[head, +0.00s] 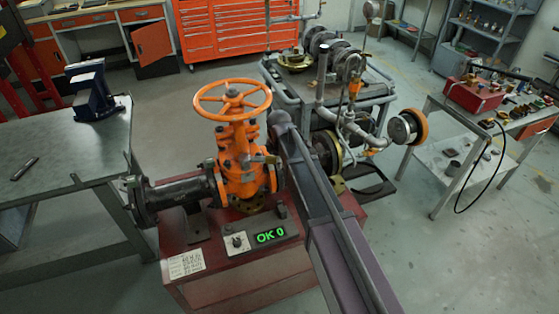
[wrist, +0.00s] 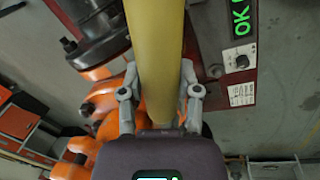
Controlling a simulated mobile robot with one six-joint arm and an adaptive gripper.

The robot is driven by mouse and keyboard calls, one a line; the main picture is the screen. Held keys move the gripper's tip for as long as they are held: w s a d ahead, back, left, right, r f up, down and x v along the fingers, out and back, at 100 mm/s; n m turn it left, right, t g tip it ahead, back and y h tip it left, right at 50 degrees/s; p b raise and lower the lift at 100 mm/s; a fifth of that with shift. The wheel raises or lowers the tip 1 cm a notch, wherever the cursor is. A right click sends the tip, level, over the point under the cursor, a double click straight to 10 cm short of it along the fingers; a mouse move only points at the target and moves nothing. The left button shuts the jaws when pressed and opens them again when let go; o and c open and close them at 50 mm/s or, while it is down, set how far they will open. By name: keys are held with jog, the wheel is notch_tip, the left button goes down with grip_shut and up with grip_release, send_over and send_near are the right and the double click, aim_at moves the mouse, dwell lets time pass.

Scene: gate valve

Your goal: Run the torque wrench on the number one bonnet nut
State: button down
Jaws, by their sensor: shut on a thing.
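The orange gate valve (head: 238,150) stands upright on a red stand (head: 240,288), with its handwheel (head: 232,98) on top. Its bonnet flange is below the handwheel; I cannot make out which nut is number one. In the wrist view, my gripper (wrist: 160,95) is shut on a thick yellow cylinder (wrist: 155,40), which looks like the torque wrench body. The cylinder runs away from the fingers to the top of the picture, and its working end is out of sight. Orange valve parts (wrist: 105,95) show beside and behind the fingers. In the head view my arm hides the gripper and wrench.
A control box with a green display (head: 270,235) reading "OK 0" sits on the stand's front. A dark pipe (head: 175,193) joins the valve's left side. A grey workbench with a blue vise (head: 92,92) stands left, a pipework cart (head: 385,85) behind right, a tool table (head: 455,115) far right.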

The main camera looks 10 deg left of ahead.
jog(key=shift+f+b, duration=0.3)
jog(key=shift+b, duration=0.05)
dwell(1.1)
jog(key=shift+r+p, duration=0.35)
jog(key=shift+p, duration=0.05)
dwell(1.1)
